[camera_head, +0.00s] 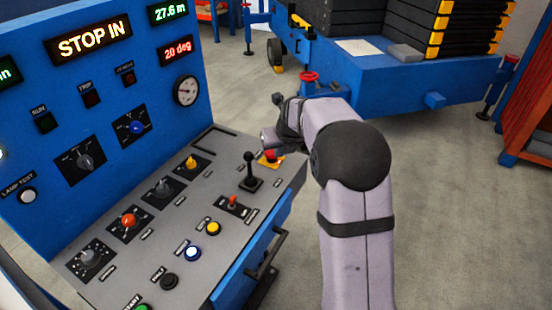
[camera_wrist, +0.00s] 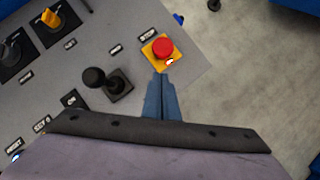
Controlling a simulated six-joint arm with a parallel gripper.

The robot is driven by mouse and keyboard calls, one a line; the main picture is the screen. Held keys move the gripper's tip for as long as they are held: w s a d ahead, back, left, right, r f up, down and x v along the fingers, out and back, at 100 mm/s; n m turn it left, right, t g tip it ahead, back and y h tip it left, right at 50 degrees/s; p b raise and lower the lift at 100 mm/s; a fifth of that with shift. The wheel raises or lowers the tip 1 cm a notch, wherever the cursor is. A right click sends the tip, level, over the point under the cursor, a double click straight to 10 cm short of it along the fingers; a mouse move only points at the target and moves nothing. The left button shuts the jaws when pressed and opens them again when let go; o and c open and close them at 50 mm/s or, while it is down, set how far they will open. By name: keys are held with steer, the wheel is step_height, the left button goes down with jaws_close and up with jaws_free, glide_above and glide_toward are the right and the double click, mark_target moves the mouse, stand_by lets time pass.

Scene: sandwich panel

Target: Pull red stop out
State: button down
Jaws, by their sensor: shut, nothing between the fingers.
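The red stop (camera_wrist: 162,49) is a round red mushroom button on a yellow square plate (camera_wrist: 176,57) at the panel's corner. In the head view the red stop (camera_head: 270,155) shows at the panel's far right corner, partly hidden by my gripper. My gripper (camera_wrist: 161,76) is shut and empty, its fingertips just short of the button in the wrist view. I cannot tell whether the tips touch the plate. The display (camera_head: 88,44) on the upright panel reads "STOP IN".
A black joystick (camera_head: 250,170) stands beside the red stop, left of my fingers in the wrist view. A yellow knob (camera_head: 191,162) and several other switches and buttons cover the sloping panel (camera_head: 215,185). Open floor (camera_wrist: 245,90) lies to the right of the panel.

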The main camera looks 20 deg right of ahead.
mark_target(273, 165)
steer(key=shift+p+x, duration=0.5)
steer(key=shift+x, duration=4.45)
